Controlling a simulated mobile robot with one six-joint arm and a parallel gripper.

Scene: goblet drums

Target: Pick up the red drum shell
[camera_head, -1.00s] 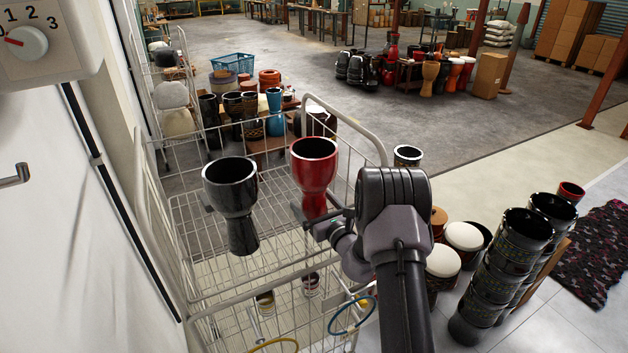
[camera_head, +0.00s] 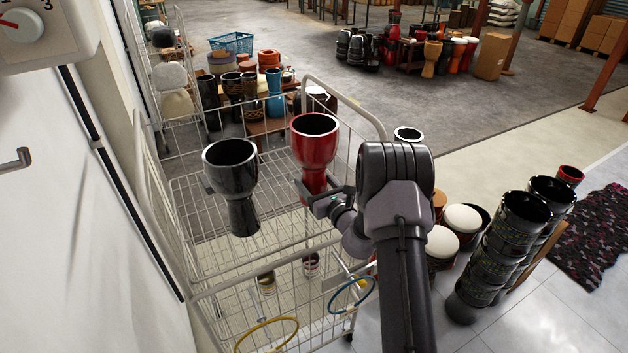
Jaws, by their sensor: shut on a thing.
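The red drum shell (camera_head: 314,146) is goblet-shaped with a dark open top. It is upright at the right side of the wire cart (camera_head: 184,224). My gripper (camera_head: 314,194) is shut on its narrow lower stem, reaching in from the right. The lower end of the shell is partly hidden by the gripper. I cannot tell whether its foot still touches the cart's shelf. A black drum shell (camera_head: 231,178) of the same shape stands upright to the left, apart from the red one.
The cart's wire sides and raised end rail (camera_head: 343,98) surround the shells. A yellow ring (camera_head: 266,334) and a blue ring (camera_head: 352,295) hang at its front. Stacked dark drums (camera_head: 497,255) and white-topped drums (camera_head: 462,219) stand at right. A white wall is close at left.

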